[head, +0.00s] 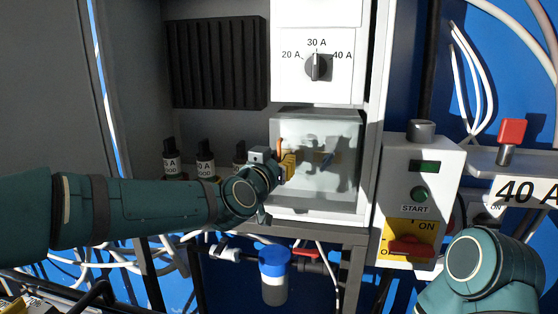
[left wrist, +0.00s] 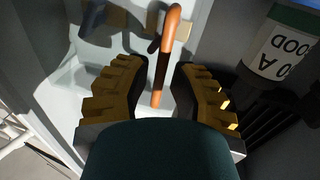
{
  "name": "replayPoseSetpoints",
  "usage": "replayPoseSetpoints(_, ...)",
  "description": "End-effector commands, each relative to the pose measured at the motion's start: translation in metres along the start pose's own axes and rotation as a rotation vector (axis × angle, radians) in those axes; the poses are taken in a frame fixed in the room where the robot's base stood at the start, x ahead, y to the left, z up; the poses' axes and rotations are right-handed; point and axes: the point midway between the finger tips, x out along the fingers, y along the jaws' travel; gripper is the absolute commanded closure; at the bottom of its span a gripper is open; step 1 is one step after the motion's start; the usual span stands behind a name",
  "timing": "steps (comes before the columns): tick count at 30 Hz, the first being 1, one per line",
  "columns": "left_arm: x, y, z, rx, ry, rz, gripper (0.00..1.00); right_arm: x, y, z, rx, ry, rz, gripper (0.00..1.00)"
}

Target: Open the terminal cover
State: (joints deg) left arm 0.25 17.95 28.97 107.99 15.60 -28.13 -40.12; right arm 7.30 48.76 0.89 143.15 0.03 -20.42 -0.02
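The clear terminal cover (head: 335,135) is a see-through box front in the cabinet, below the rotary dial, and looks closed. An orange curved handle (head: 280,147) stands at its left side. My left gripper (head: 287,165) is at that left edge. In the left wrist view, its two yellow ridged fingers (left wrist: 157,75) are apart, with the orange handle (left wrist: 164,62) between them. A gap shows on both sides of the handle. My right gripper is out of view; only part of my right arm shows at lower right.
The dial (head: 316,67) is above the cover. Black-capped labelled bottles (head: 205,160) stand left, behind my left arm. A control box (head: 418,180) with START button and red switch is at right. A blue-topped canister (head: 274,270) hangs below. A red-knobbed lever (head: 511,132) is far right.

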Motion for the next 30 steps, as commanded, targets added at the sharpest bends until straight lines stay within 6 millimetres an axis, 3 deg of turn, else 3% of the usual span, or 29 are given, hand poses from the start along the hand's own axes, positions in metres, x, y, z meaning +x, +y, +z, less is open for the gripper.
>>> replayPoseSetpoints(12, 0.007, 0.000, 0.000, 0.000, 0.000, 0.000, 0.77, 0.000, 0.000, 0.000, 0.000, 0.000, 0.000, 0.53)
replayPoseSetpoints(13, 0.007, 0.000, 0.000, 0.000, 0.000, 0.000, 0.81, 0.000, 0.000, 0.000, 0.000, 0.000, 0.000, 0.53)
replayPoseSetpoints(15, 0.007, 0.000, 0.000, 0.000, 0.000, 0.000, 1.00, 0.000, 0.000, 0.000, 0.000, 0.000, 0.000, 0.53)
replayPoseSetpoints(30, 0.009, 0.010, 0.000, 0.000, -0.002, -0.005, 1.00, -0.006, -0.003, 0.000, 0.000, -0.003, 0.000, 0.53)
